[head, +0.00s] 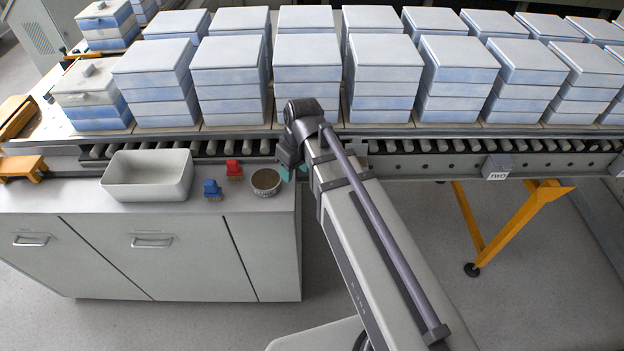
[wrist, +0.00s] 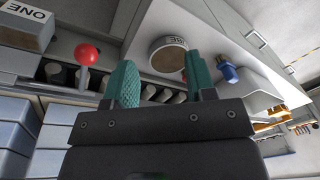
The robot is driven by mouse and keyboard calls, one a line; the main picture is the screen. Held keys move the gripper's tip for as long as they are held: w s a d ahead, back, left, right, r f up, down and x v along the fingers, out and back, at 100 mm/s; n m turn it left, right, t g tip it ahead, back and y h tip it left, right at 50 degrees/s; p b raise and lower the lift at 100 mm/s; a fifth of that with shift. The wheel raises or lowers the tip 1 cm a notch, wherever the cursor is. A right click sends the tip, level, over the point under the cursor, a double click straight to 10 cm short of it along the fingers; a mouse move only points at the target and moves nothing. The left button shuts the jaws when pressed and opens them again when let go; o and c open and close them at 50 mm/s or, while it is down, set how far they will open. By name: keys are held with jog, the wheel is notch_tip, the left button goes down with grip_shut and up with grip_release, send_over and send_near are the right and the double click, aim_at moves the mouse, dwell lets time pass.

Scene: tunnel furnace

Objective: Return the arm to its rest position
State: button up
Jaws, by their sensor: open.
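My arm reaches from the lower right of the head view up to the conveyor edge, where it bends down at its far end. My gripper (head: 287,172) hangs at the right end of the cabinet top, mostly hidden by my wrist; only bits of its teal fingers show, close to the round tin (head: 266,182). In the wrist view my gripper (wrist: 161,80) has its two teal fingers apart with nothing held between them. The tin also shows there (wrist: 168,56), beyond the fingers.
A white bin (head: 148,176), a blue-handled brush (head: 212,190) and a red-handled one (head: 234,169) stand on the cabinet top (head: 70,195). Stacked boxes (head: 307,75) line the roller conveyor behind. The wrist view shows a red-knobbed lever (wrist: 88,56) and a block marked ONE (wrist: 25,25).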

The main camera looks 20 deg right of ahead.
jog(key=s+d+m+h, duration=0.1)
jog(key=s+d+m, duration=0.3)
jog(key=s, duration=0.4)
jog(key=shift+d+f+m+g+h, duration=0.15)
jog(key=shift+d+m+g+h, duration=0.15)
jog(key=shift+m, duration=0.3)
jog(key=shift+a, duration=0.1)
